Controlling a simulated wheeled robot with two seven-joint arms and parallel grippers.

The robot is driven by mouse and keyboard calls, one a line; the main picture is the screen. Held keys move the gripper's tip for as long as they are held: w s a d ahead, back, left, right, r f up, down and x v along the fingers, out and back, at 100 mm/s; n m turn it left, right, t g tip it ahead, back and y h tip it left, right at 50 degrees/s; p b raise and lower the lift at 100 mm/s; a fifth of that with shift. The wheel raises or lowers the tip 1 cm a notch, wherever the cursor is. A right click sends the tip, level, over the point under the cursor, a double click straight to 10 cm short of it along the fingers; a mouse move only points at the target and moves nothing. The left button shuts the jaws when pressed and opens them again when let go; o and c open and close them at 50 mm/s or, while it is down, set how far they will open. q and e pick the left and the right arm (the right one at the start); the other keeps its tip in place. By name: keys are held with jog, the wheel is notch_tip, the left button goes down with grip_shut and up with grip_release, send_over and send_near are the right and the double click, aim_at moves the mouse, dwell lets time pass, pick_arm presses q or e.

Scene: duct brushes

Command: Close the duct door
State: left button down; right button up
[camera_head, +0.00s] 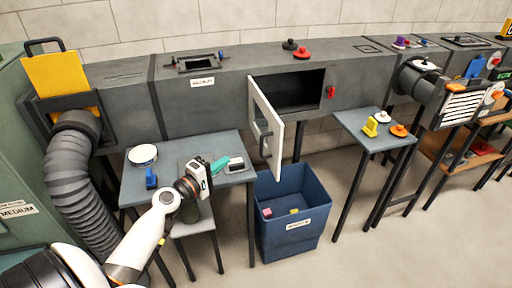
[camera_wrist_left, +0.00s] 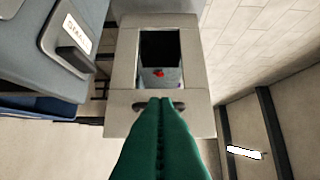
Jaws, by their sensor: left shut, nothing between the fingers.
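The duct door (camera_head: 266,125) is a pale panel with a dark handle (camera_head: 265,140). It stands open, swung outward from the left side of the dark duct opening (camera_head: 290,90). My left gripper (camera_head: 226,161) is over the blue-grey table, left of the door and apart from it. Its green fingers are shut and empty; they also show in the left wrist view (camera_wrist_left: 161,103). That view has a light grey frame (camera_wrist_left: 122,70) around a dark opening, with a dark handle by the fingertips; I cannot tell which part it is. My right gripper is not in view.
A blue bin (camera_head: 289,220) with small items stands below the door. The left table (camera_head: 135,182) carries a round white-topped item (camera_head: 142,155), a blue brush (camera_head: 151,178) and a grey-black block (camera_head: 235,164). Another table (camera_head: 362,134) stands right of the opening, with brushes on it.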

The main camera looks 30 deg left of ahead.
pick_arm(q)
jog(key=w+d+p, duration=0.2)
jog(key=w+d, duration=0.2)
jog(key=w, duration=0.5)
jog(key=shift+w+f, duration=0.15)
jog(key=shift+w, duration=0.05)
